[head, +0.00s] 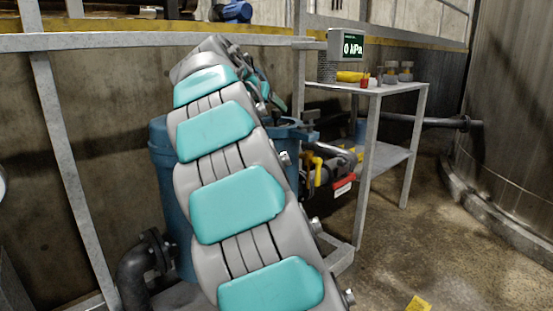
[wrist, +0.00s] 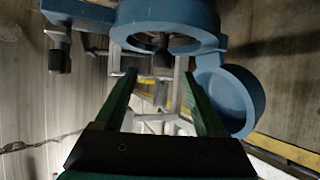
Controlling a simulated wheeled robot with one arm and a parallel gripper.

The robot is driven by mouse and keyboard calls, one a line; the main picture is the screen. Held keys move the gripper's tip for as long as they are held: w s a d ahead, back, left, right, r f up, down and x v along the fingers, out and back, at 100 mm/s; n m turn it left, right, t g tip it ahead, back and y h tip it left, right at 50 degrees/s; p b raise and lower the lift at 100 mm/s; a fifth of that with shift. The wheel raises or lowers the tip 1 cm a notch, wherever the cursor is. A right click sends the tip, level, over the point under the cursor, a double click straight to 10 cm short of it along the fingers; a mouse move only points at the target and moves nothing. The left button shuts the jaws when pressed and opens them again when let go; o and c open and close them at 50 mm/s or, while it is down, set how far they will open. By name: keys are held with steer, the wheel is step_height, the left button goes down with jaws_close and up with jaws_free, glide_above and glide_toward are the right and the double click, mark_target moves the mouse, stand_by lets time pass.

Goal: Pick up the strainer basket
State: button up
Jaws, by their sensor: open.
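My gripper (wrist: 158,80) is open, its two dark green fingers apart with nothing clearly held between them. In the wrist view a blue ring-shaped housing (wrist: 137,17) lies just beyond the fingertips, with dark knobs at its edge. A round blue lid (wrist: 233,97) hangs open beside the right finger. In the head view my arm covers most of the blue vessel (head: 165,155), and my gripper is largely hidden behind the arm near the vessel's top. I cannot make out the strainer basket for certain in either view.
A metal stand (head: 395,90) to the right holds a yellow object, a red cup and small fittings, with an hPa display (head: 352,47) above. A dark pipe elbow (head: 140,270) is at lower left. A large steel tank (head: 515,110) stands at far right.

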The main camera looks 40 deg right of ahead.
mark_target(275, 111)
steer(key=x, duration=0.4)
steer(key=shift+w+a, duration=0.1)
steer(key=shift+a, duration=0.05)
jaws_close()
stand_by(0.4)
stand_by(0.8)
